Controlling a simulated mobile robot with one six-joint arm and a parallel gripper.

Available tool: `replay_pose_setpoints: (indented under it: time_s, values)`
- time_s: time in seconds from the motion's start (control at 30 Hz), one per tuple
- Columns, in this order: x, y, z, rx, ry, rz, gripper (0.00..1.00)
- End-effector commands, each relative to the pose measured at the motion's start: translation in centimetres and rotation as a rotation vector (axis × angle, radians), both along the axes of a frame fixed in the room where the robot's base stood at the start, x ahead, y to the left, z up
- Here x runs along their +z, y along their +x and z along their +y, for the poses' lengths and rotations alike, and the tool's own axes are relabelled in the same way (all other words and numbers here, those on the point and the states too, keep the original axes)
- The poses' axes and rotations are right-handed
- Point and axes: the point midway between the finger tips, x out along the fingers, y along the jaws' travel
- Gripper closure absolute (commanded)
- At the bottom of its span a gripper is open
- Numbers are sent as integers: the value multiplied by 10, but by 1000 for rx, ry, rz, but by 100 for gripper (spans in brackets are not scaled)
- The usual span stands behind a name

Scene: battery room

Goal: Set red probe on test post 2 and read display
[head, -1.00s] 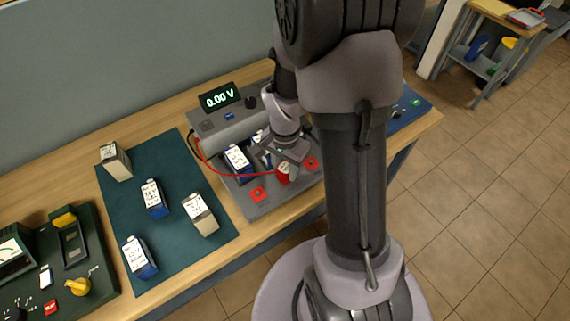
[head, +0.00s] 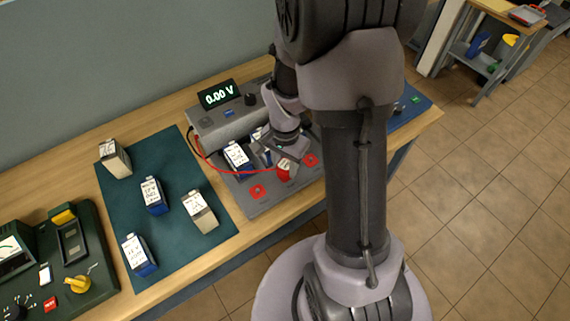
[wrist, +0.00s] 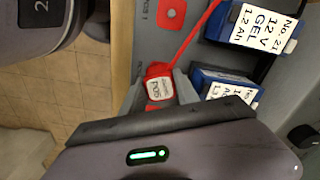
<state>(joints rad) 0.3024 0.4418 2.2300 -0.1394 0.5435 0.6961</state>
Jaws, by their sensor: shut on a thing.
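My gripper (wrist: 160,92) is shut on the red probe (wrist: 158,84), which has a white label on top and a red cable. In the head view the probe (head: 283,172) is at the front of the grey test station (head: 280,201), between two red post pads. One pad (head: 258,193) is to its left and another (head: 311,160) to its right. In the wrist view a pad marked as post 1 (wrist: 172,13) is bare, and red shows just beside the probe, partly hidden by my fingers. Whether the probe touches a post cannot be told. The display (head: 219,95) reads 0.00 V.
Blue batteries (wrist: 255,28) (wrist: 226,84) stand in the station close to my gripper. Several more batteries stand on the green mat (head: 180,245) at left. A dark green tester (head: 95,250) is at far left. Floor lies in front of the bench.

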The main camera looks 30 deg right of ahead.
Motion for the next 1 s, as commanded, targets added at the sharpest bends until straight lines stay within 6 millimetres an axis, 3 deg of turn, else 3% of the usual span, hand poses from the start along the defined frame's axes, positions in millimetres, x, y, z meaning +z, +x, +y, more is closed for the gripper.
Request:
replay_pose_setpoints:
  time_s: [1.0]
  values:
    - [-11, 0, 0, 0, 0, 0, 100]
